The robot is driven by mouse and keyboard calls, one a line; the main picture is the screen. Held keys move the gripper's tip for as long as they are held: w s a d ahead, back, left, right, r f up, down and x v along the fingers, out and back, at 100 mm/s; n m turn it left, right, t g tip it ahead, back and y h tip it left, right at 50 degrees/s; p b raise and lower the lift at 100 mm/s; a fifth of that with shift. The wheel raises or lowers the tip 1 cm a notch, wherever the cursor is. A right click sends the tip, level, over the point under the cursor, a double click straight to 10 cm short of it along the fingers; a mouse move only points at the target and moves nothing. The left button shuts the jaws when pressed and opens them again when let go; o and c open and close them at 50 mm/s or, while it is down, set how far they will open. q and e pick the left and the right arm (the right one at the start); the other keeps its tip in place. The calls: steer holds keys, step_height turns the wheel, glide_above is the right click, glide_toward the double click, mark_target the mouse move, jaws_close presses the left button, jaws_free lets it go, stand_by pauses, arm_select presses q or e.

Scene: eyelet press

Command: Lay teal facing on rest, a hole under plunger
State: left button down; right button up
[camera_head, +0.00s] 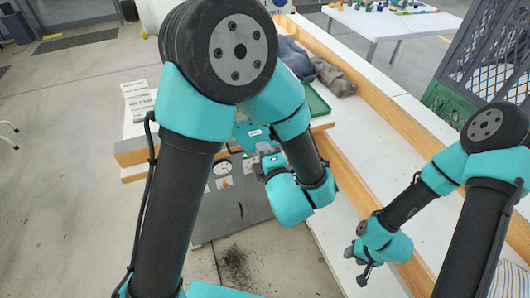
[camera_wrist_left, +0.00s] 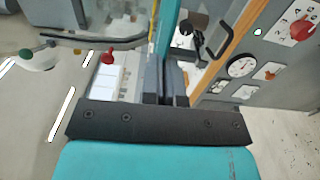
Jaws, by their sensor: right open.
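My left gripper (camera_head: 264,162) is over the work area near the front of the press, mostly behind my own left arm. I cannot make out the teal facing, the rest or the plunger for certain. My right gripper (camera_head: 363,264) is open and empty at the lower right, above the white table.
A grey cabinet front (camera_head: 232,196) with a gauge and labels stands below the left gripper. A green tray (camera_head: 318,101) and grey cloth (camera_head: 333,78) lie on the white table, which has wooden rails (camera_head: 350,182). A red knob (camera_wrist_left: 108,57) shows in the left wrist view.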

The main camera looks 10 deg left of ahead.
mark_target(257, 136)
arm_select(q)
steer(key=shift+x, duration=6.1)
steer(key=shift+w+a, duration=0.1)
steer(key=shift+w, duration=0.05)
steer(key=shift+f, duration=0.15)
steer(key=c, duration=1.3)
jaws_free()
steer(key=shift+v, duration=3.5)
steer(key=shift+f, duration=0.1)
